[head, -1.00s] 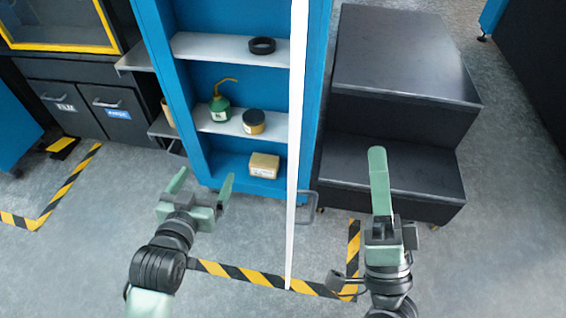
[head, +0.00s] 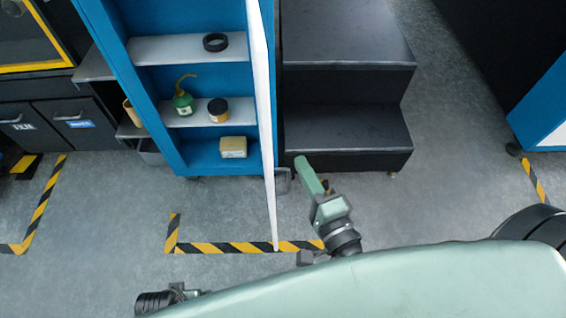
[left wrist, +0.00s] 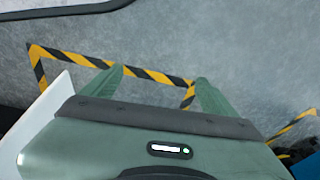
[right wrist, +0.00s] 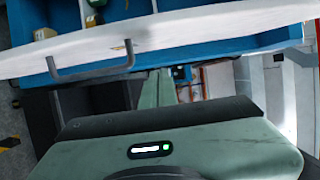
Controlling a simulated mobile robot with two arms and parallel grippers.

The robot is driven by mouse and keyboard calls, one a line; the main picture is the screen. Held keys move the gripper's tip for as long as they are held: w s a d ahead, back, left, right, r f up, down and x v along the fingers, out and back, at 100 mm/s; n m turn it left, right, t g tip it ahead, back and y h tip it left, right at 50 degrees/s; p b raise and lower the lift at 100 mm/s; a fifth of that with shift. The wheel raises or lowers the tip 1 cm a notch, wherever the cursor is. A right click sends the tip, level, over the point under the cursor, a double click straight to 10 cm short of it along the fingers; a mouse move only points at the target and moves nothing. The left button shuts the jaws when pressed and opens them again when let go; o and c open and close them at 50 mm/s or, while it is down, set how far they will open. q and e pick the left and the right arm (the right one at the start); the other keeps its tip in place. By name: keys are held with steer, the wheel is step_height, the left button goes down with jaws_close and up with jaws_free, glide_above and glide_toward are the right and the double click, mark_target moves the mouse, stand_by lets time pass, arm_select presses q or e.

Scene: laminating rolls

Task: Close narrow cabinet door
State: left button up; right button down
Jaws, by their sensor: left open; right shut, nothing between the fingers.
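The narrow blue cabinet (head: 165,80) stands with its white door (head: 266,130) swung open, seen almost edge-on in the head view. The door's grey handle (head: 282,182) is on its right side. My right gripper (head: 302,164) is shut and empty, just right of the handle and apart from it. In the right wrist view, the door (right wrist: 190,32) and handle (right wrist: 95,74) lie beyond the shut fingers (right wrist: 158,78), the handle to their left. My left gripper (left wrist: 158,80) is open and empty over the floor in the left wrist view; the head view does not show its fingers.
Cabinet shelves hold a black ring (head: 215,42), a green bottle (head: 183,103), a jar (head: 218,110) and a tan box (head: 233,147). Black steps (head: 345,140) stand right of the door. Striped tape (head: 225,248) marks the floor before the cabinet.

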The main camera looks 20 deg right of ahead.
mark_target(282, 170)
steer(key=a, duration=0.1)
steer(key=w+a, duration=0.1)
steer(key=a, duration=0.1)
steer(key=shift+w, duration=0.15)
steer(key=shift+w+a, duration=0.1)
steer(key=shift+a, duration=0.4)
arm_select(q)
steer(key=shift+f, duration=0.15)
arm_select(e)
steer(key=shift+a, duration=0.1)
